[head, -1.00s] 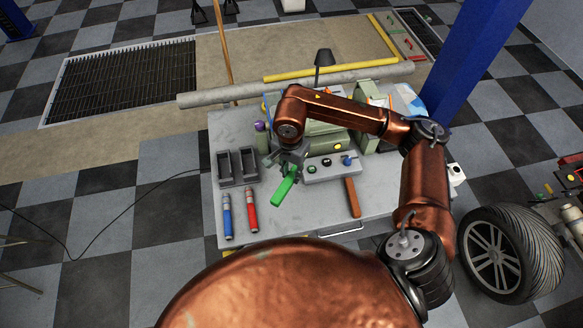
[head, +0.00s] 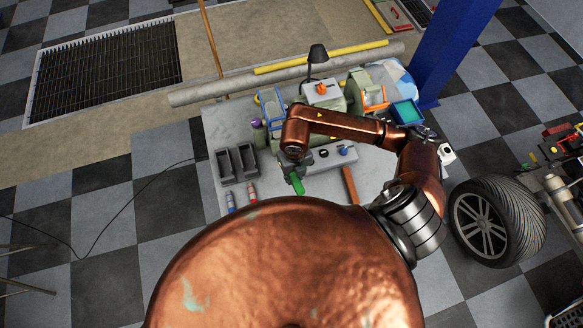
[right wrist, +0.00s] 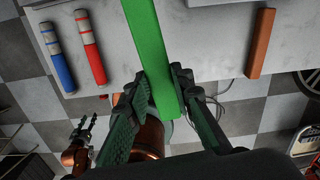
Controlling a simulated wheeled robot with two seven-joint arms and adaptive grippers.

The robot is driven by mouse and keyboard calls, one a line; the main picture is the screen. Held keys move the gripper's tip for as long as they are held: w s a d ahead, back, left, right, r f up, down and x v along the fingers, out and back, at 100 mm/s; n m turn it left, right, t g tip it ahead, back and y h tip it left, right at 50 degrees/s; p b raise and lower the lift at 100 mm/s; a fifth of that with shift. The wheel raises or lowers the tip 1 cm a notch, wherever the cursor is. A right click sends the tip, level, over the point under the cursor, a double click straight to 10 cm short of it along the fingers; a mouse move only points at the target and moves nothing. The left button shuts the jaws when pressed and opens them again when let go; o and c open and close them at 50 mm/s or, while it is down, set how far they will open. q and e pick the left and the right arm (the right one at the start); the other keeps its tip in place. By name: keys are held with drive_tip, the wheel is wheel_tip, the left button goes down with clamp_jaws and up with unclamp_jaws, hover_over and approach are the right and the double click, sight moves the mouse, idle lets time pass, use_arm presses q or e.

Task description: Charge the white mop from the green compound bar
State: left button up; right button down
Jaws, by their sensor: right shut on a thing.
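My right gripper (head: 292,172) is shut on the green compound bar (head: 298,186) in the head view, above the grey bench. In the right wrist view the bar (right wrist: 157,62) sticks out from between the fingers (right wrist: 162,110), with its far end cut off by the top edge. My left gripper (right wrist: 80,130) shows low at the left of the right wrist view, its fingers apart and empty. A green machine (head: 322,95) stands at the back of the bench, partly behind my right arm. I cannot make out the white mop; my arm may hide it.
A brown bar (head: 349,185) lies on the bench (head: 215,125) right of the gripper. A blue tool (right wrist: 57,57) and a red tool (right wrist: 90,47) lie near the front edge. A blue post (head: 450,50) rises behind the bench's right side.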

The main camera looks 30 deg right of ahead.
drive_tip(key=shift+m, duration=0.7)
drive_tip(key=shift+w+f, duration=0.15)
drive_tip(key=shift+w+d+f+b, duration=0.2)
drive_tip(key=shift+w+f+b, duration=0.2)
drive_tip(key=shift+w, duration=0.15)
drive_tip(key=w+b, duration=0.1)
drive_tip(key=w+f, duration=0.1)
drive_tip(key=w, duration=0.1)
drive_tip(key=w+d+b, duration=0.1)
drive_tip(key=w, duration=0.1)
drive_tip(key=shift+d+f+b, duration=0.1)
drive_tip(key=shift+f+b, duration=0.2)
drive_tip(key=shift+f, duration=0.05)
drive_tip(key=shift+w+d+b, duration=0.2)
drive_tip(key=shift+w+b, duration=0.2)
drive_tip(key=shift+w, duration=0.5)
drive_tip(key=shift+w+d+b, duration=0.2)
drive_tip(key=shift+w+b, duration=0.15)
drive_tip(key=shift+w, duration=0.4)
drive_tip(key=shift+b, duration=0.45)
idle(0.3)
drive_tip(key=shift+r, duration=0.1)
